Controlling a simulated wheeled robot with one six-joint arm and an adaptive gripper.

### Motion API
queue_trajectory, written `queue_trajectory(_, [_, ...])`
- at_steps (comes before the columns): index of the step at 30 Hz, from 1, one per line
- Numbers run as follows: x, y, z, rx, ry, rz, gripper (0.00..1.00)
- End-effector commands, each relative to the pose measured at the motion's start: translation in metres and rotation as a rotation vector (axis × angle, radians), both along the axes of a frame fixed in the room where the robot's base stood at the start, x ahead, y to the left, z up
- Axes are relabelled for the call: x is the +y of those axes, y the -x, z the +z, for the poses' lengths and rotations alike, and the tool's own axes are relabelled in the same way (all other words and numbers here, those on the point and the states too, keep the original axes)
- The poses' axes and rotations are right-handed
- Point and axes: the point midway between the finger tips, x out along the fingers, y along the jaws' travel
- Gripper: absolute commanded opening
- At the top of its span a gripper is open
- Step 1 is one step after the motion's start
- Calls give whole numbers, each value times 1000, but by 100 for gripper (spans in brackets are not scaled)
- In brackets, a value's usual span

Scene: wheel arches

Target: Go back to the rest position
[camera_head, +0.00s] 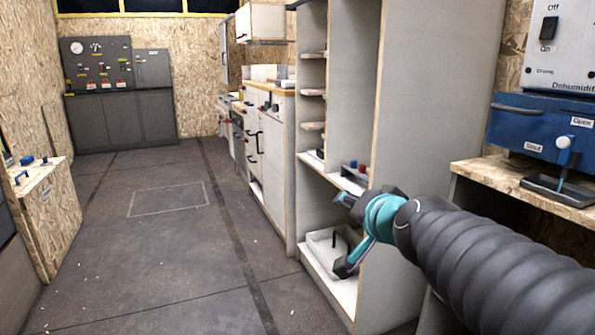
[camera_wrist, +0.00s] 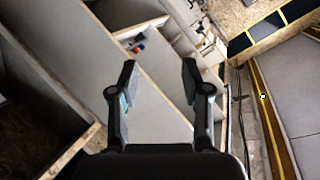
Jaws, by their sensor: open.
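My gripper (camera_wrist: 160,85) shows in the wrist view with its two dark fingers spread apart and nothing between them. In the head view my gripper (camera_head: 345,236) is at the end of my dark ribbed arm, which reaches in from the lower right. There it appears in front of the tall grey shelf cabinet (camera_head: 405,120). One finger overlaps the white bin (camera_head: 322,246) in the cabinet's low compartment in the picture. I cannot tell whether they touch.
A wooden bench (camera_head: 490,172) with a blue unit (camera_head: 540,125) and a dehumidifier box (camera_head: 565,45) is at the right. A low wooden box (camera_head: 50,215) stands at the left. The floor (camera_head: 165,250) between is clear, with a grey control cabinet (camera_head: 120,120) at its far end.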

Motion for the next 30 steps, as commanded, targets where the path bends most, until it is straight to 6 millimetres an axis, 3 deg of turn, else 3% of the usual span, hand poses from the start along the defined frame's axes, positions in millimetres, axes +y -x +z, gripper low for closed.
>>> queue_trajectory(4, [8,59,-55,237,210,180,48])
queue_trajectory(9, [-13,135,-105,500,432,314,48])
queue_trajectory(14, [-44,192,-121,659,591,349,48])
queue_trajectory(21, [-54,207,-98,622,623,313,48])
queue_trajectory(30, [-54,207,-99,620,620,311,48])
